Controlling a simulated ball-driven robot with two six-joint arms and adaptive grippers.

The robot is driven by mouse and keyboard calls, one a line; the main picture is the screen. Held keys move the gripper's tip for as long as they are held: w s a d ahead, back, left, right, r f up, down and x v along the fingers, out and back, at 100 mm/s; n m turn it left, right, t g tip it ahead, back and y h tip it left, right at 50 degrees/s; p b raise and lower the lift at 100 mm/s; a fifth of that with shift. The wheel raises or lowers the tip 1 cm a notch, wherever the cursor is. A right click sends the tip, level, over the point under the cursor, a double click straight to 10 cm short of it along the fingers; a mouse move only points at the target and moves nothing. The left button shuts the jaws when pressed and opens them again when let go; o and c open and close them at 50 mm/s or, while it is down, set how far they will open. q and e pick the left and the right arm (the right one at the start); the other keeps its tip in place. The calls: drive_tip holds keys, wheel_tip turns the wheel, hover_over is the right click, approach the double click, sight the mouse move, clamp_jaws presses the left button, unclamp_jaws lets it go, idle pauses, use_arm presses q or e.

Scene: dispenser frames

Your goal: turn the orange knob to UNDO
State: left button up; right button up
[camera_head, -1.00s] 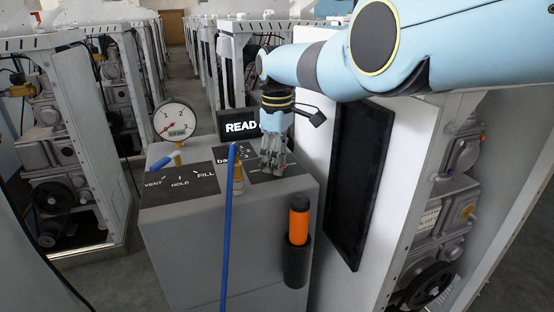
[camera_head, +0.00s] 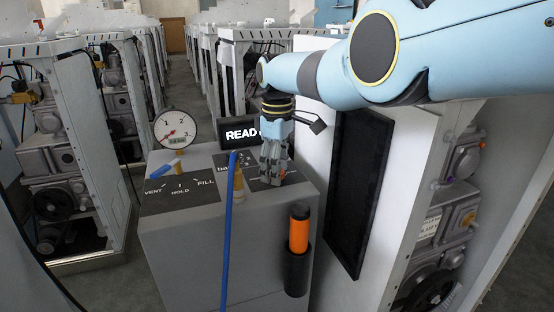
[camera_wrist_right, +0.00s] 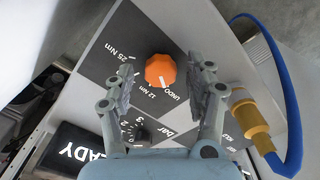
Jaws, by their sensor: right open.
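The orange knob (camera_wrist_right: 160,70) sits on a dark panel in the right wrist view. The panel carries the labels UNDO, 12 Nm and 25 Nm around it. I cannot read the knob's pointer mark surely. My right gripper (camera_wrist_right: 166,78) is open, with one finger on each side of the knob and a visible gap to both. In the head view my right gripper (camera_head: 274,172) points down over the console top, and its fingers hide most of the knob. My left gripper is not in view.
A smaller black dial (camera_wrist_right: 140,132) lies near one finger. A blue hose (camera_head: 229,225) with a brass fitting rises beside the gripper. The grey console (camera_head: 215,235) also bears a pressure gauge (camera_head: 175,129), a READY display (camera_head: 240,133) and an orange-handled tool (camera_head: 299,232) in a holder.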

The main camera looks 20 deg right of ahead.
wheel_tip(320, 180, up, 12)
idle(0.5)
drive_tip(key=shift+f, duration=0.1)
